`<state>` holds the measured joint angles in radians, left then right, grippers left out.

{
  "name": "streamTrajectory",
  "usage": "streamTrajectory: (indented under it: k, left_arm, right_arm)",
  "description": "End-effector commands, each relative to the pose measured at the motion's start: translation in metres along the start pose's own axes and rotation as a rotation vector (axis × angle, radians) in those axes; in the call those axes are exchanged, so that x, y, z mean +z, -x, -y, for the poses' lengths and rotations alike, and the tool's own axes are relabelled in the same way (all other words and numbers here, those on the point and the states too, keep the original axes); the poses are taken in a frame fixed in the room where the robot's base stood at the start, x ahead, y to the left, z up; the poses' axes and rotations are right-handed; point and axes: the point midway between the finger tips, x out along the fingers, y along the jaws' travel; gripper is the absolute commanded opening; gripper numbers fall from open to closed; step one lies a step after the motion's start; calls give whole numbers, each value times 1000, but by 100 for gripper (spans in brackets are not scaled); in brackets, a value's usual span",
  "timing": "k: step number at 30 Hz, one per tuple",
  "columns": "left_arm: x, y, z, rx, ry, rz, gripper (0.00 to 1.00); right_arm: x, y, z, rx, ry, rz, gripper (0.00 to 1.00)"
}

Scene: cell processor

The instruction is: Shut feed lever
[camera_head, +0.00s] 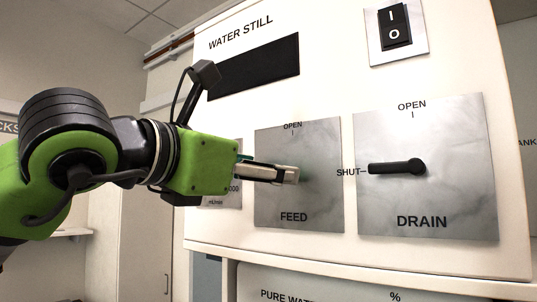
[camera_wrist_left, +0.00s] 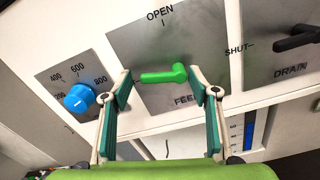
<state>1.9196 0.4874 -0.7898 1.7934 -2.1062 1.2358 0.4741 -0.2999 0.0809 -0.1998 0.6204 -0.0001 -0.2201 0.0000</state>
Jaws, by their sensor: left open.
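The feed lever (camera_wrist_left: 165,76) is green in the left wrist view. Its handle points left from a pivot at its right end, below the OPEN mark on the grey FEED plate (camera_wrist_left: 150,45). My left gripper (camera_wrist_left: 160,74) is open, with one finger on each side of the lever and gaps to both. In the head view my left gripper (camera_head: 291,174) is in front of the FEED plate (camera_head: 325,140) and hides most of the lever. No SHUT mark for the feed lever shows; that part of the plate is covered. My right gripper is not in view.
The black drain lever (camera_head: 395,167) points left at its SHUT mark, right of the FEED plate. A blue knob (camera_wrist_left: 79,98) is close to the left finger. A black rocker switch (camera_head: 395,27) and a dark display (camera_head: 254,68) are higher on the white panel.

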Motion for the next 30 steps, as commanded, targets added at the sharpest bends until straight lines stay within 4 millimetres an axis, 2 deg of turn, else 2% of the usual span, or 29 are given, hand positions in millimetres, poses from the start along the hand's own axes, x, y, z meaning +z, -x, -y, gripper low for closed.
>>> streamTrajectory:
  k: [1, 6, 14, 15, 18, 19, 25, 30]
  left_arm:
    - [2, -7, 0, -2, 1, -2, 55]
    - [0, -17, 0, 0, 0, 0, 55]
    - [0, -19, 0, -1, 0, 1, 55]
    - [0, -19, 0, -1, 0, 1, 52]
    - [0, -18, 0, 0, 0, 1, 26]
    - [0, -18, 0, 1, 0, 1, 23]
    - [-1, -18, -2, 4, 8, 2, 23]
    - [-7, -18, -1, 7, 74, 5, 23]
  right_arm:
    - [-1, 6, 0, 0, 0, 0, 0]
    - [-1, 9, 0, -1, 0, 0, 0]
    - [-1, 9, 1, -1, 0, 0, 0]
    - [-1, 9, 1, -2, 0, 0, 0]
    - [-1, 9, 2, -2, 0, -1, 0]
    - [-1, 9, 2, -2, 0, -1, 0]
    - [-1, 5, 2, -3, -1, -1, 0]
    - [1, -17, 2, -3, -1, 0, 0]
